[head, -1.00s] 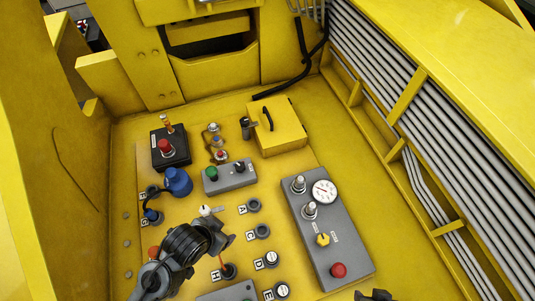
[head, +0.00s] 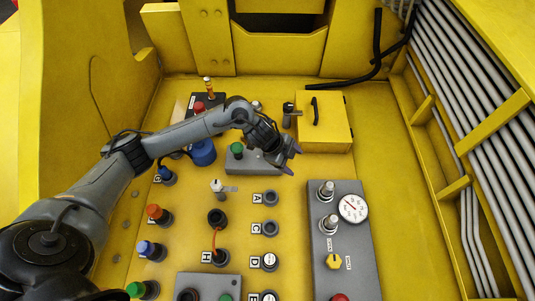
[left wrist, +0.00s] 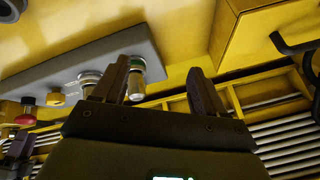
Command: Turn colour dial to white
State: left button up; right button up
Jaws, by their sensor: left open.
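A grey panel (head: 340,229) carries two silver knobs (head: 327,191), (head: 331,224), a yellow knob (head: 333,261) with small labels beside it, and a red button (head: 339,297). I cannot tell for certain which is the colour dial. My left gripper (head: 290,160) is open and empty, up and left of this panel in the head view. In the left wrist view my open fingers (left wrist: 160,87) overlap the silver knobs; one knob (left wrist: 136,78) shows a green band, and the other (left wrist: 90,83) is partly covered by a finger.
A round gauge (head: 353,208) sits beside the silver knobs. A yellow box (head: 325,122) with a black handle stands behind. My left arm crosses above a grey box (head: 240,164) with a green button. Several labelled sockets and buttons lie left of the panel.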

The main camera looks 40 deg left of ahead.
pick_arm(q)
jog(key=a+r+n+g+b, duration=0.2)
jog(key=a+r+g+b, duration=0.1)
jog(key=a, duration=1.2)
jog(key=x, duration=0.5)
jog(key=b+x, duration=0.1)
jog(key=x, duration=0.2)
jog(key=shift+s+f, duration=0.25)
jog(key=shift+w+d+f+y, duration=0.1)
jog(key=shift+d+f+y, duration=0.2)
jog(key=shift+f, duration=0.35)
pick_arm(e)
jog(key=shift+f, duration=2.55)
